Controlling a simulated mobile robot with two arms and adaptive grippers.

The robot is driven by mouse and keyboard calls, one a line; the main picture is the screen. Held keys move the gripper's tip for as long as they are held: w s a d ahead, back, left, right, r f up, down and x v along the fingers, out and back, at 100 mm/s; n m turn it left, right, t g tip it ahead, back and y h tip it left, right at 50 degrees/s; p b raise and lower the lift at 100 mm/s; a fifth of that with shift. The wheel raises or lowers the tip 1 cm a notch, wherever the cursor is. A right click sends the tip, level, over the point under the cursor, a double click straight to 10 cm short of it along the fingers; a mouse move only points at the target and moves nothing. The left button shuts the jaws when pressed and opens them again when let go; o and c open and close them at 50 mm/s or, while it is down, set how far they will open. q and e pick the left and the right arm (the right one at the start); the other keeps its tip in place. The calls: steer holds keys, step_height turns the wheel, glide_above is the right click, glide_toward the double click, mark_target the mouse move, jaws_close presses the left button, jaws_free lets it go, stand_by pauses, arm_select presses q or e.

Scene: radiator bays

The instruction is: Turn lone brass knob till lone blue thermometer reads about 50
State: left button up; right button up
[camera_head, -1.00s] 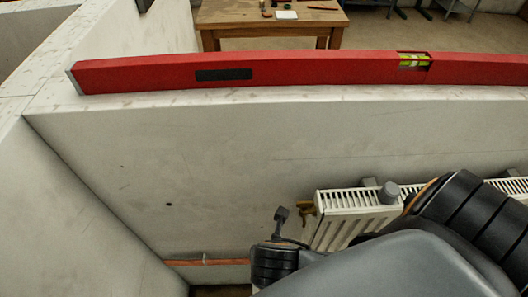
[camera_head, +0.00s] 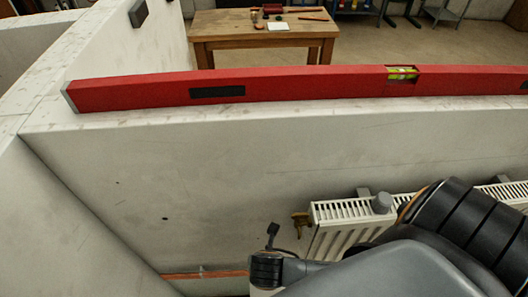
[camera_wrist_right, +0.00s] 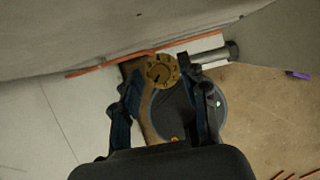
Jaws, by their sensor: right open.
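A round brass knob (camera_wrist_right: 161,69) with a dark pointer mark shows in the right wrist view. My right gripper (camera_wrist_right: 158,72) is open, with one finger to each side of the knob in that picture. I cannot tell whether either finger touches it. In the head view a brass fitting (camera_head: 300,219) sits at the left end of the white radiator (camera_head: 345,212). I cannot tell whether it belongs to the same knob. No blue thermometer is visible. My left gripper is not in view.
A red spirit level (camera_head: 290,90) lies along the wall top above the radiator. A copper pipe (camera_head: 205,275) runs low along the wall. A wooden table (camera_head: 262,38) stands beyond. A small purple object (camera_wrist_right: 298,75) lies on the floor in the wrist view.

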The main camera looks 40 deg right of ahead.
jaws_close()
steer(key=m, duration=0.2)
steer(key=m+g+h, duration=0.1)
steer(key=m, duration=0.1)
steer(key=shift+w+a, duration=0.15)
steer(key=m, duration=0.2)
steer(key=m+g, duration=0.1)
steer(key=m, duration=0.1)
steer(key=shift+w+a+m+g+h, duration=0.1)
steer(key=shift+w+m+g+h, duration=0.05)
steer(key=shift+m+g+h, duration=0.2)
steer(key=m+g, duration=0.1)
steer(key=m, duration=0.3)
steer(key=shift+w+m+g, duration=0.15)
steer(key=shift+m+g, duration=0.1)
steer(key=shift+g, duration=0.1)
steer(key=shift+w+m+g, duration=0.15)
steer(key=shift+m+g, duration=0.65)
steer(key=shift+m, duration=1.4)
